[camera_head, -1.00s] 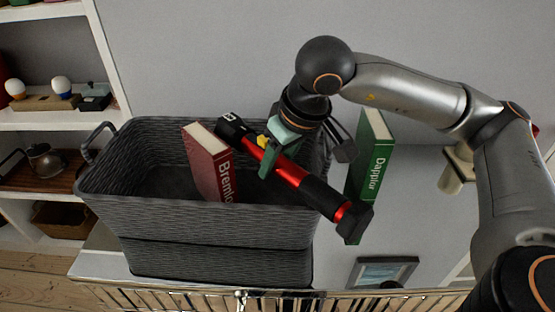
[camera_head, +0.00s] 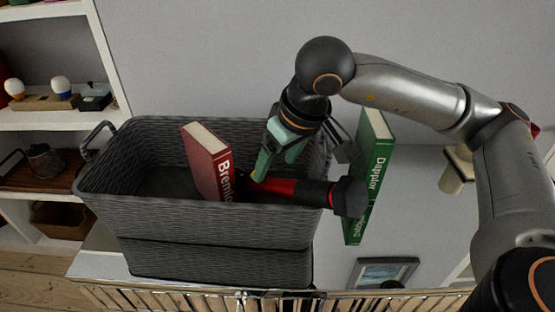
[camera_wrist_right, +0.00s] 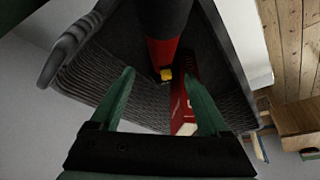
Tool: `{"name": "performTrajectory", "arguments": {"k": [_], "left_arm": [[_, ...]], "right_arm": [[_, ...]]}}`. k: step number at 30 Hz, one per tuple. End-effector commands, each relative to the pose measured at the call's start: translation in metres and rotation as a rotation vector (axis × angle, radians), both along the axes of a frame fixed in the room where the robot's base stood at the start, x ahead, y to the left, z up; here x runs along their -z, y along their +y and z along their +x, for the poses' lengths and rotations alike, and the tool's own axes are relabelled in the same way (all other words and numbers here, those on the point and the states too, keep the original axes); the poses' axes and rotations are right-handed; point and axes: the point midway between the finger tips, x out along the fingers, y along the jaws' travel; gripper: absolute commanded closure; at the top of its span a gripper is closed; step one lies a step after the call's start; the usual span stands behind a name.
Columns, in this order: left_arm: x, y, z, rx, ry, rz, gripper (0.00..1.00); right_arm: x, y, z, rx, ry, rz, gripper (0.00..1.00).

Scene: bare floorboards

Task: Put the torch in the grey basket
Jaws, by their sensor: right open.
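The grey basket (camera_head: 215,226) is a dark woven box in the middle of the head view. The torch (camera_head: 312,192) is red and black. In the right wrist view the torch (camera_wrist_right: 165,45) lies beyond the fingertips. My right gripper (camera_head: 272,165) is open above the torch, its green fingers apart; they also show in the right wrist view (camera_wrist_right: 160,100). My left gripper is not in view.
A red book (camera_head: 208,165) stands tilted in the basket. A green book (camera_head: 369,172) stands right of the basket, close to the torch's head. A shelf (camera_head: 50,121) with small objects is at the left. A wire rack edge runs along the front.

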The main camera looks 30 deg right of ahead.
Motion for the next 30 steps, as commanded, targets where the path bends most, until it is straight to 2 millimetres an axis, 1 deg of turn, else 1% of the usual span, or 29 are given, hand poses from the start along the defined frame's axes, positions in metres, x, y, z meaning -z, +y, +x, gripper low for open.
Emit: {"name": "performTrajectory", "arguments": {"k": [2,5,12,15,18,23,30], "left_arm": [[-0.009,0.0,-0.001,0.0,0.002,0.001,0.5],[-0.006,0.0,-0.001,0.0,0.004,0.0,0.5],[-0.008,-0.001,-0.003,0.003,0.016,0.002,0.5],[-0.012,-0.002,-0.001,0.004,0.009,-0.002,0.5],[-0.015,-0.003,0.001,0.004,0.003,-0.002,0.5],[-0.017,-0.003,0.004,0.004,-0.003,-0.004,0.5],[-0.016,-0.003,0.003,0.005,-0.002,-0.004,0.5]], "right_arm": [[-0.01,0.0,0.0,0.0,-0.001,-0.001,0.21],[-0.026,-0.001,-0.007,0.0,-0.006,0.001,0.21],[-0.076,-0.004,-0.028,0.0,-0.005,0.001,0.21],[-0.093,-0.005,-0.035,-0.002,-0.005,0.0,0.21],[-0.105,-0.006,-0.04,0.0,-0.004,0.001,0.21],[-0.115,-0.007,-0.045,0.0,-0.002,0.0,0.21],[-0.115,-0.007,-0.046,0.0,0.0,-0.001,0.21]]}}
